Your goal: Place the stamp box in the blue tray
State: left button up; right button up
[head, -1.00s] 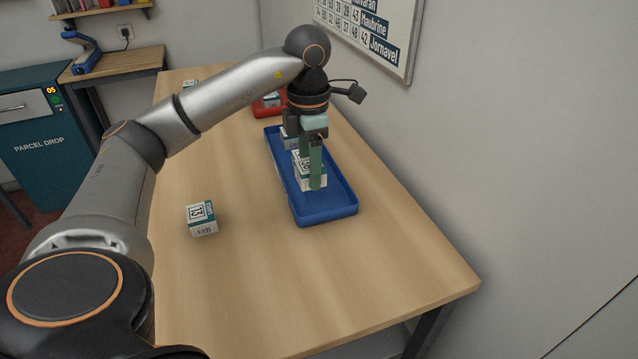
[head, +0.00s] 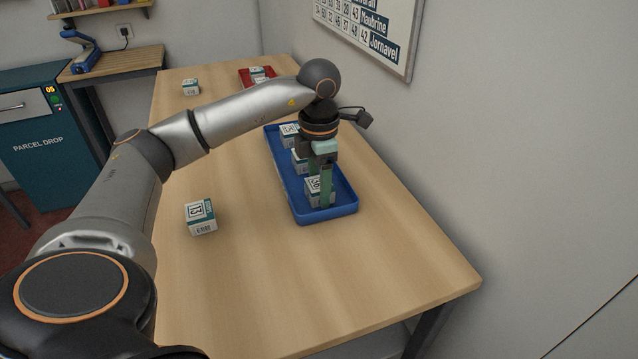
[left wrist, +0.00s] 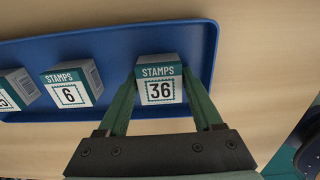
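The blue tray (head: 343,207) lies on the table. My left gripper (head: 321,196) points down over its near end, with its green fingers on both sides of a stamp box (head: 313,188). In the left wrist view this stamp box (left wrist: 160,84) reads 36, and the gripper (left wrist: 159,78) is shut on it. The box is low inside the tray; I cannot tell if its base touches the floor. A box marked 6 (left wrist: 70,88) stands beside it in the tray, with another box (left wrist: 17,90) beyond. My right gripper is not in view.
A stamp box marked 13 (head: 201,217) stands on the table left of the tray. A red tray (head: 244,78) holding a box (head: 258,73) and another loose box (head: 191,87) are at the far end. The wall runs close along the right side. The table's near part is clear.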

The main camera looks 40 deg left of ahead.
pick_arm(q)
jog(key=shift+o, duration=1.4)
notch_tip(320, 180, up, 12)
jog(key=p, duration=0.3)
jog(key=shift+r, duration=0.15)
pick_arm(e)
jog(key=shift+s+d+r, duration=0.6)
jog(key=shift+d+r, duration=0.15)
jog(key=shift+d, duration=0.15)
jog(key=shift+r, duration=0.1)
